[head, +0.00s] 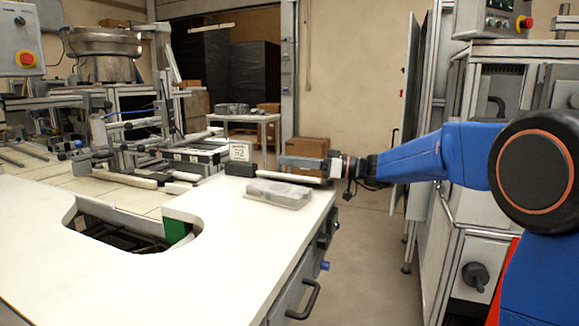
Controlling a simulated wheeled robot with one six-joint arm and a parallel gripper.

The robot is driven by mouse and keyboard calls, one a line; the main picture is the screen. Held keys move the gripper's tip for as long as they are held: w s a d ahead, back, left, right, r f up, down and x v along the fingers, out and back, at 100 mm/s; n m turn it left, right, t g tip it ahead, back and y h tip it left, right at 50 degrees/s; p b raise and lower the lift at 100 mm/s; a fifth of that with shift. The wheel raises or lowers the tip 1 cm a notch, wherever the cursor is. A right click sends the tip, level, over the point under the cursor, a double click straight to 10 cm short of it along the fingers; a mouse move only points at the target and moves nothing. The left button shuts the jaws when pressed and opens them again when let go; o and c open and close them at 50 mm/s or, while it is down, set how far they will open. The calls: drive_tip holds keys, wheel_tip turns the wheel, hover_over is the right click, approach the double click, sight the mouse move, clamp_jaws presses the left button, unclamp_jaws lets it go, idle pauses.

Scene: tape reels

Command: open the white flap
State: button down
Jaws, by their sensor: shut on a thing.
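A long, low white bar-like piece (290,178), which looks like the white flap, lies nearly level at the far right corner of the white worktop (150,275). A dark block (240,169) stands at its left end. My gripper (283,161) reaches in from the right, level, with its grey fingers pointing left just above and against this piece. The fingers are closed. The exact contact is small and partly hidden by the fingers.
A pale, flat box (278,193) lies on the worktop just in front of my gripper. A small white sign (239,151) stands to the left. The worktop has a cut-out (125,225) at left. A drawer handle (304,300) juts from its right side. The aisle floor is clear.

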drive_tip(key=m, duration=0.1)
drive_tip(key=w+m, duration=0.2)
drive_tip(key=m, duration=0.1)
drive_tip(key=shift+w+d+r+t, duration=0.15)
drive_tip(key=shift+d+r+t, duration=0.25)
drive_tip(key=m, duration=0.1)
drive_tip(key=w+m, duration=0.1)
drive_tip(key=m, duration=0.1)
drive_tip(key=shift+w+d+t+y, duration=0.3)
drive_tip(key=w+m, duration=0.1)
drive_tip(key=m, duration=0.1)
drive_tip(key=w+d+f+m+t, duration=0.1)
drive_tip(key=m, duration=0.2)
drive_tip(key=w+m+t, duration=0.1)
drive_tip(key=w+m, duration=0.1)
drive_tip(key=shift+d+f, duration=0.25)
drive_tip(key=shift+f, duration=0.1)
drive_tip(key=c, duration=1.5)
unclamp_jaws()
drive_tip(key=shift+f, duration=0.1)
drive_tip(key=shift+c, duration=0.2)
drive_tip(key=shift+d, duration=0.1)
